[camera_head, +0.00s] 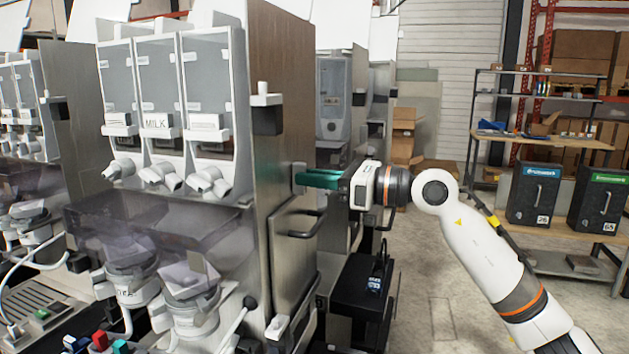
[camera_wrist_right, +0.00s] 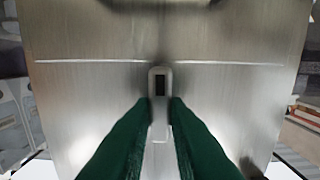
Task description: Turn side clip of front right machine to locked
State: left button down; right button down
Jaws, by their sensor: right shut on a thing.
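The front right machine (camera_head: 275,130) stands at the middle left of the head view, its metal side panel facing right. Its side clip (camera_wrist_right: 159,100) is a small pale upright piece with a dark slot, in the middle of the panel in the right wrist view. My right gripper (camera_head: 300,178) reaches the panel from the right. Its green fingers are shut on the lower part of the clip, one on each side, as the right wrist view shows (camera_wrist_right: 160,118). My left gripper is not in view.
A dark handle (camera_head: 300,224) sticks out of the side panel just below my gripper. A black stand (camera_head: 362,290) is below my right wrist. The floor between is open.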

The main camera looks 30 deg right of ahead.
jog(key=shift+f, duration=0.1)
jog(key=c, duration=1.4)
grip_release()
jog(key=shift+s+d+f+b, duration=0.1)
jog(key=shift+s+d+b, duration=0.2)
jog(key=shift+s+d, duration=0.05)
jog(key=b+v, duration=0.5)
jog(key=v, duration=0.6)
jog(key=shift+b, duration=0.35)
